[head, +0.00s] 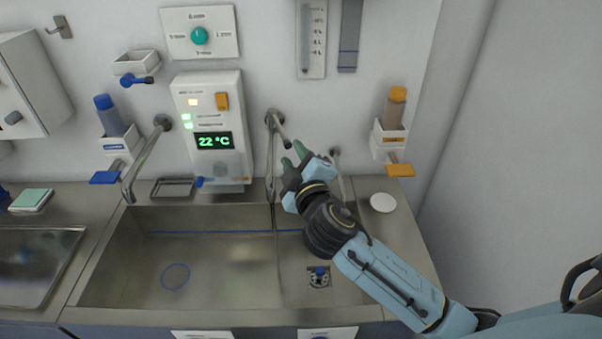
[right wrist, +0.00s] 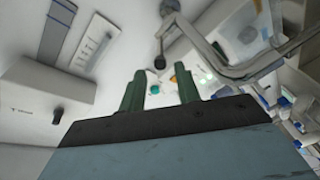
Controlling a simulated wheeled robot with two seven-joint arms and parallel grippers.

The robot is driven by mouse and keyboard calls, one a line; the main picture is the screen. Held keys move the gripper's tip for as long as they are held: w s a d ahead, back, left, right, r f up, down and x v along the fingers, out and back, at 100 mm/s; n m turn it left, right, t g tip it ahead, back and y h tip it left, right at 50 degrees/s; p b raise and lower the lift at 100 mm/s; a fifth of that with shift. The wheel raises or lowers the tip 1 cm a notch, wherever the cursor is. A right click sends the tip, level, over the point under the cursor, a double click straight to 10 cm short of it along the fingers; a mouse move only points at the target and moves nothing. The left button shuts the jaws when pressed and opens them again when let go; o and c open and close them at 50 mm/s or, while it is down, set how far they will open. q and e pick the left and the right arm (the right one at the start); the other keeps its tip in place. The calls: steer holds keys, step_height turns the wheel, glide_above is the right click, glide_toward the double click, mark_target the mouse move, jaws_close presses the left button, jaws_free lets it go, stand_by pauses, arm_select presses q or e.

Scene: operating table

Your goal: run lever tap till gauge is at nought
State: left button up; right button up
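The middle wall tap (head: 270,160) has a short lever (head: 280,130) on top and a spout reaching down over the sink. A thin vertical streak, seemingly water, hangs below the spout. The upright gauge (head: 305,35) is a pale wall panel with a scale; its level is too small to read. It also shows in the right wrist view (right wrist: 95,42). My right gripper (head: 293,155) is just below and right of the lever; contact cannot be told. Its green fingers (right wrist: 160,88) stand apart with nothing visible between them. My left gripper is not in view.
The steel sink (head: 215,270) holds a blue ring (head: 175,277) and a drain fitting (head: 319,276). Another tap (head: 145,160) stands left and one (head: 340,175) right. A panel (head: 213,125) reads 22 °C. Blue and orange bottle holders flank them.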

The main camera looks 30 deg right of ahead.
mark_target(280, 130)
steer(key=s, duration=0.2)
steer(key=s+a, duration=0.1)
steer(key=s, duration=0.1)
steer(key=shift+s+b, duration=0.3)
steer(key=shift+s, duration=0.1)
steer(key=shift+c, duration=0.2)
steer(key=shift+d+f, duration=0.1)
steer(key=shift+c, duration=1.3)
steer(key=w+d+f+m+g, duration=0.1)
steer(key=d+f+m, duration=0.1)
steer(key=w+d+f+m+g+y, duration=0.1)
steer(key=d+f, duration=0.1)
steer(key=w+d+f+m+g+y, duration=0.1)
steer(key=d+f+m, duration=0.1)
steer(key=shift+f+m+g+b, duration=0.3)
steer(key=shift+b, duration=0.05)
jaws_close()
steer(key=d+r+m+y+b, duration=0.1)
steer(key=d+r+m+y, duration=0.85)
steer(key=m, duration=0.35)
steer(key=w+a+f+p, duration=0.2)
steer(key=w+a+p, duration=0.1)
steer(key=w+a, duration=0.5)
steer(key=shift+w+a+g+y, duration=0.35)
steer(key=shift+a+y, duration=0.1)
steer(key=shift+a, duration=0.55)
